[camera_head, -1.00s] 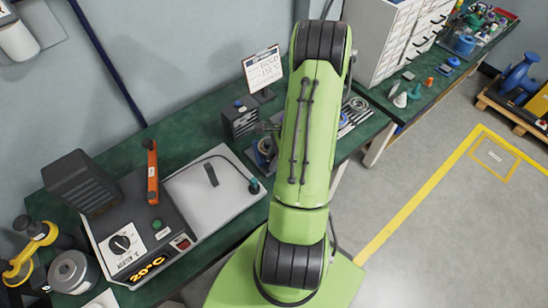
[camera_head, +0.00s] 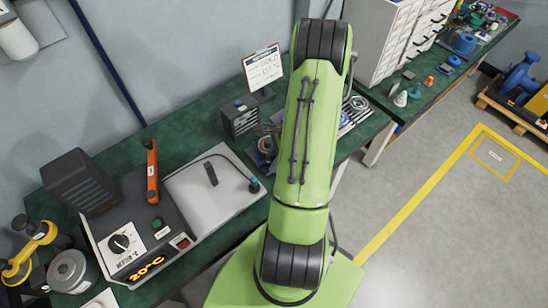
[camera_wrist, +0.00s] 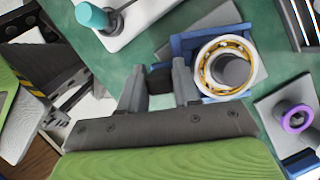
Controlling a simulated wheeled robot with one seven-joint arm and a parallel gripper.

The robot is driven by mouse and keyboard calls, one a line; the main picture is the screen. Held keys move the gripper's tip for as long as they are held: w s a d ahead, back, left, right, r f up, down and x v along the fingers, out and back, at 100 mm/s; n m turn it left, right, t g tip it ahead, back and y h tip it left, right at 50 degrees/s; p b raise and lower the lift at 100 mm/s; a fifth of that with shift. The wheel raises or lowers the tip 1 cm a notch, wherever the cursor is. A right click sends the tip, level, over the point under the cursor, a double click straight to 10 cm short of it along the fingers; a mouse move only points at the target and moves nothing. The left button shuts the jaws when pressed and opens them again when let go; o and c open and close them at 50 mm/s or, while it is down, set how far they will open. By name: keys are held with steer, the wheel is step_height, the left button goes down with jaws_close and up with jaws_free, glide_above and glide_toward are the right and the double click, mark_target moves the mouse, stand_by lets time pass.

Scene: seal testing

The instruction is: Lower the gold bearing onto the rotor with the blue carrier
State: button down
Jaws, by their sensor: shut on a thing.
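In the wrist view the gold bearing (camera_wrist: 206,64), a pale ring with gold inside, sits within the blue carrier (camera_wrist: 187,41). The grey rotor shaft (camera_wrist: 234,72) shows inside the bearing's hole. From this angle I cannot tell how far down the shaft the bearing is. My gripper (camera_wrist: 160,82) is left of the bearing. Its two fingers are shut on a dark block (camera_wrist: 160,78), which seems to be the carrier's handle; the join is partly hidden. In the head view my green arm hides most of the gripper and the bearing.
A second station with a purple ring (camera_wrist: 296,119) lies to the right in the wrist view. A heater (camera_head: 130,235) reading 20°C stands left on the green bench. A sign (camera_head: 262,68) reading GOLD and a dark box (camera_head: 240,118) stand behind the work spot.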

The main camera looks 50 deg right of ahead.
steer(key=shift+s+a+b, duration=0.3)
steer(key=shift+s+a, duration=0.6)
steer(key=shift+s, duration=0.3)
steer(key=shift+s+a+b, duration=0.25)
steer(key=shift+s+a, duration=0.7)
steer(key=shift+s, duration=0.25)
steer(key=shift+s+a+b, duration=0.3)
steer(key=shift+s+a, duration=0.6)
steer(key=shift+s, duration=0.3)
steer(key=shift+r, duration=0.1)
step_height(320, 180, up, 9)
steer(key=p, duration=0.7)
steer(key=shift+p, duration=0.4)
